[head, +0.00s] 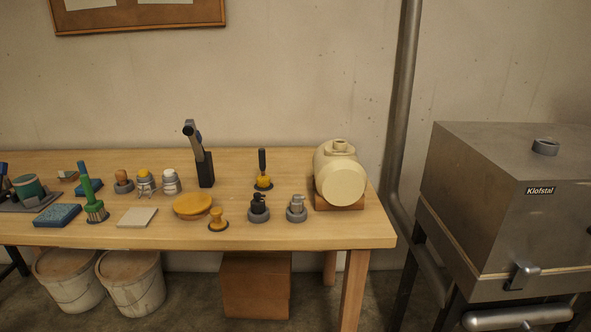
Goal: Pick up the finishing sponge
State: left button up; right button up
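Two things on the wooden table (120,242) could be the finishing sponge, and I cannot tell which. One is a flat blue block (57,215) with a speckled top, lying near the front edge at the left. Neither of my grippers is in view.
A green-handled brush (90,195) stands beside the blue block. A cream cylinder (342,178) sits at the right end. Lidded buckets (132,285) stand below the table.

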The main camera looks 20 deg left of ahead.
aim_at(263, 181)
jog(key=u, duration=0.55)
jog(key=i, duration=1.05)
jog(key=u, duration=1.05)
